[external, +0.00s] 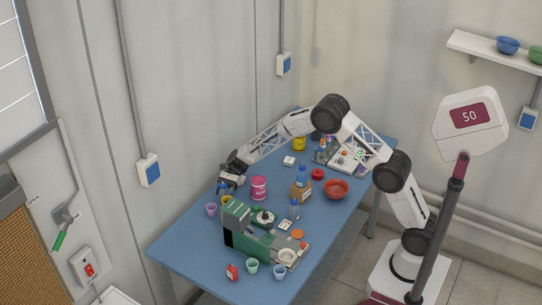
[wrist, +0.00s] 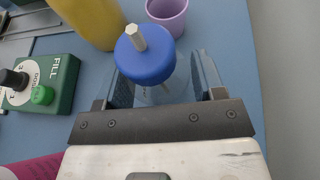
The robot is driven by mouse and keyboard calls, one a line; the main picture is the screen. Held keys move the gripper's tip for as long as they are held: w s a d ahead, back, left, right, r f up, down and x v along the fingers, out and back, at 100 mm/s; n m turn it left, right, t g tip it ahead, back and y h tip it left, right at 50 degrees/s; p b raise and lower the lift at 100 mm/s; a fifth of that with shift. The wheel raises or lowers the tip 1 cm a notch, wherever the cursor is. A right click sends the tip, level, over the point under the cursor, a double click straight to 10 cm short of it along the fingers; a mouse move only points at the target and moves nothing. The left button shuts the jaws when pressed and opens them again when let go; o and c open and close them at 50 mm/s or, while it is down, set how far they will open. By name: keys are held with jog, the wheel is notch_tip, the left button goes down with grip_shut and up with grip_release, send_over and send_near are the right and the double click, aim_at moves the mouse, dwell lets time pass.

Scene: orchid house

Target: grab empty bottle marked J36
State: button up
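A clear bottle with a round blue cap (wrist: 145,62) and a pale nozzle stands between the fingers of my gripper (wrist: 165,80) in the wrist view. The fingers are apart, one on each side of it, and I see no clear contact. The cap hides part of the bottle body, and no J36 mark is readable. In the external view my gripper (external: 225,185) is low over the table's left part, with the bottle's blue cap (external: 221,187) beside it. Other blue-capped bottles stand mid-table, one clear (external: 294,210) and one brown (external: 301,190); their marks are unreadable.
A purple cup (wrist: 168,12) and a yellow container (wrist: 92,18) stand close beyond the bottle. A green machine marked FILL (wrist: 52,82) is at left. A pink tub (external: 259,187) and red bowl (external: 336,188) stand on the blue table (external: 185,250), whose front left is bare.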

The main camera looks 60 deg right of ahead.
aim_at(223, 184)
jog(key=c, duration=0.5)
jog(key=shift+r, duration=0.1)
jog(key=shift+c, duration=0.2)
jog(key=shift+r, duration=4.9)
